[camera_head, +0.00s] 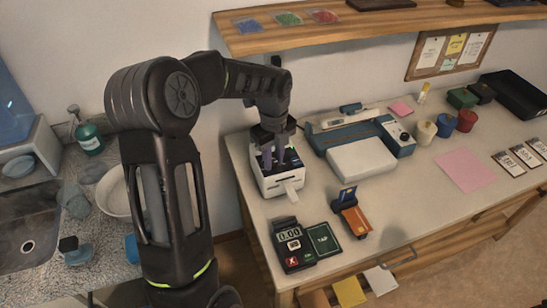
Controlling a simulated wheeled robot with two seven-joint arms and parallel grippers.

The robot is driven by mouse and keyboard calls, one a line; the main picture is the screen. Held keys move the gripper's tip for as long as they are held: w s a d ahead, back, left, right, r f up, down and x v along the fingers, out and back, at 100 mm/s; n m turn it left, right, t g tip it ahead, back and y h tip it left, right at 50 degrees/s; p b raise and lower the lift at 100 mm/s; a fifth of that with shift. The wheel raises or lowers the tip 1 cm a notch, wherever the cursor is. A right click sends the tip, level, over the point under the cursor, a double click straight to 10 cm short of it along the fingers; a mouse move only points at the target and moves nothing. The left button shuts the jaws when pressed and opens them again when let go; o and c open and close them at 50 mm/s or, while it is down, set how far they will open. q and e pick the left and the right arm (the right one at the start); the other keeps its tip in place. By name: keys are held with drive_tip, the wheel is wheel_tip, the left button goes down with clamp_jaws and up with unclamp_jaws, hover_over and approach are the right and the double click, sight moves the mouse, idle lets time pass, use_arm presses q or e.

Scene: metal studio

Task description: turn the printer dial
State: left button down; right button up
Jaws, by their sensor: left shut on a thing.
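The white printer (282,187) stands at the left end of the counter, with a paper slip (291,192) coming out of its front. My left arm reaches in from the left, and my left gripper (272,155) points down onto the printer's top. Its fingers are shut on the printer dial, which they and the wrist hide almost fully. How far the dial is turned cannot be told. My right gripper is not in view.
A card reader (290,245) and an orange card holder (352,218) stand in front of the printer. A blue and white machine (362,159) is to the right. A wooden shelf (330,32) hangs above. A sink (25,225) is at left.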

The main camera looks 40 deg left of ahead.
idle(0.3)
use_arm(q)
drive_tip(key=c, duration=1.2)
unclamp_jaws()
drive_tip(key=shift+r, duration=0.1)
wheel_tip(320, 180, up, 8)
drive_tip(key=shift+f+b, duration=0.15)
drive_tip(key=shift+b, duration=0.35)
